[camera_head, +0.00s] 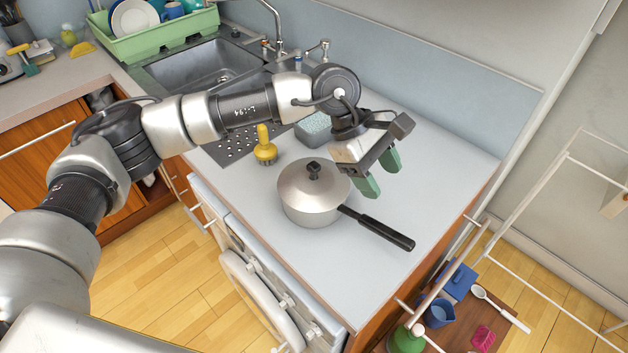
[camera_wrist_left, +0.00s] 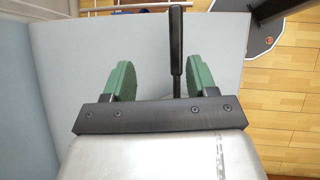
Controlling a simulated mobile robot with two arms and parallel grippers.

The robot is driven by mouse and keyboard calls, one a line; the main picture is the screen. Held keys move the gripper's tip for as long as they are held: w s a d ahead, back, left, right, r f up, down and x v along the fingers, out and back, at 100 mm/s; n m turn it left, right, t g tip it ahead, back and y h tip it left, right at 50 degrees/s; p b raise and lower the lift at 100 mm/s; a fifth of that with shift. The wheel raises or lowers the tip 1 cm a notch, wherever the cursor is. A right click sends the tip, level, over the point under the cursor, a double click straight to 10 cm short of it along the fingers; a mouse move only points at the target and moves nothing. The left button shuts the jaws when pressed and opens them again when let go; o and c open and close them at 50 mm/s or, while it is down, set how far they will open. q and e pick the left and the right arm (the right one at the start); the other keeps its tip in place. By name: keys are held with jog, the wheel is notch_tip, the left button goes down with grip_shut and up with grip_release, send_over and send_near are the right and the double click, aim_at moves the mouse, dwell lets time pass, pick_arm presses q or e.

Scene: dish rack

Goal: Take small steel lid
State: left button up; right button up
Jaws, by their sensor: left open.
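The small steel lid (camera_head: 298,183) with its black knob (camera_head: 314,170) sits on a small steel saucepan (camera_head: 311,215) on the counter. The pan's black handle (camera_head: 378,229) points to the lower right. My left gripper (camera_head: 378,174) is open and empty, above the counter to the right of the lid and apart from the knob. In the left wrist view, the pan handle (camera_wrist_left: 176,50) shows beyond and between the green fingers of the gripper (camera_wrist_left: 160,76). The lid cannot be made out there. My right gripper is not in view.
A yellow-handled brush (camera_head: 264,146) stands left of the pan, and a grey container (camera_head: 313,128) lies behind it. The sink (camera_head: 205,72) and green dish rack (camera_head: 155,40) are farther back. The counter right of the pan is clear up to its edge. A white rail frame (camera_head: 510,200) stands beyond.

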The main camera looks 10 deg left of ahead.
pick_arm(q)
jog(key=w+a+r+y, duration=0.1)
jog(key=w+a+y, duration=0.1)
jog(key=a, duration=0.2)
jog(key=w+a+t+y, duration=0.1)
jog(key=w+a+y, duration=0.1)
jog(key=a, duration=0.2)
jog(key=w+a+r+t+y, duration=0.1)
jog(key=w+a+y, duration=0.1)
jog(key=a, duration=0.2)
jog(key=shift+w+r+m+y, duration=0.1)
jog(key=shift+r+m+y, duration=0.2)
jog(key=p, duration=0.2)
send_over(314, 164)
notch_tip(314, 164, down, 5)
jog(key=shift+d+r, duration=0.15)
jog(key=shift+r, duration=0.05)
jog(key=shift+f+p, duration=0.35)
jog(key=shift+f, duration=0.2)
notch_tip(314, 164, down, 4)
jog(key=shift+r+p, duration=0.2)
jog(key=shift+p, duration=0.75)
jog(key=shift+f, duration=0.45)
grip_shut()
